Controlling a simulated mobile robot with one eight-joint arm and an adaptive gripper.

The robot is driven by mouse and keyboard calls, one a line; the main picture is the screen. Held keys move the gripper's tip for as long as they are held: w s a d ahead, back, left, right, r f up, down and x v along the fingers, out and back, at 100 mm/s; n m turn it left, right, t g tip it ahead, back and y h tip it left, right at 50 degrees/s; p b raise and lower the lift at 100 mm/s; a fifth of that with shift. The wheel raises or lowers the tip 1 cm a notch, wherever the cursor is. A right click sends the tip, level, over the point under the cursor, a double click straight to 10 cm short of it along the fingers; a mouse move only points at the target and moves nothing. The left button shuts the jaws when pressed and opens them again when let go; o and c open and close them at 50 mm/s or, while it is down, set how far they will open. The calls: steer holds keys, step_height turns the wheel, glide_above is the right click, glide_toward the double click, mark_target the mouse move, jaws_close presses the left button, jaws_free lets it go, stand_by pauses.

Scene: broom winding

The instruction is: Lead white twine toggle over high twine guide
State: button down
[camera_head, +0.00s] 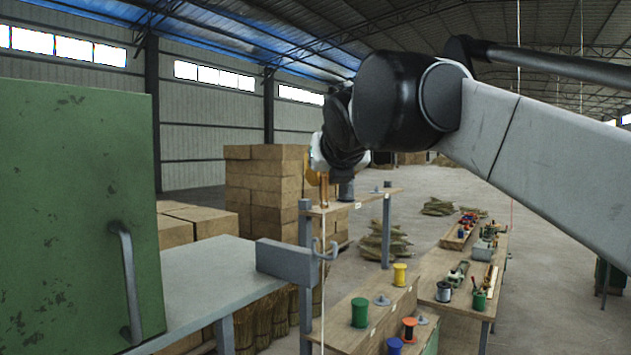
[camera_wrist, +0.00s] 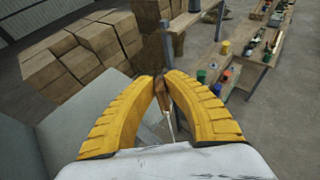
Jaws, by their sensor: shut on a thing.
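My gripper (camera_head: 319,177) is shut on the brown wooden toggle (camera_head: 324,190), high up at the middle of the head view. In the wrist view the yellow fingers (camera_wrist: 162,82) meet around the toggle (camera_wrist: 161,98). White twine (camera_head: 323,285) hangs from the toggle straight down, and its top shows below the fingers in the wrist view (camera_wrist: 171,128). A grey block with a forked metal hook (camera_head: 328,250), which may be a twine guide, is below the gripper. The twine runs down past this hook; whether it lies inside the fork I cannot tell.
A raised wooden shelf (camera_head: 372,196) on grey posts stands close behind the gripper. A green cabinet (camera_head: 75,220) and a grey tabletop (camera_head: 215,275) are at left. Benches with spools, a green one (camera_head: 360,312) among them, are at lower right. Stacked cartons (camera_head: 265,190) stand behind.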

steer(key=s+b, duration=0.3)
steer(key=s, duration=1)
steer(key=shift+a+b, duration=0.3)
steer(key=shift+a, duration=0.15)
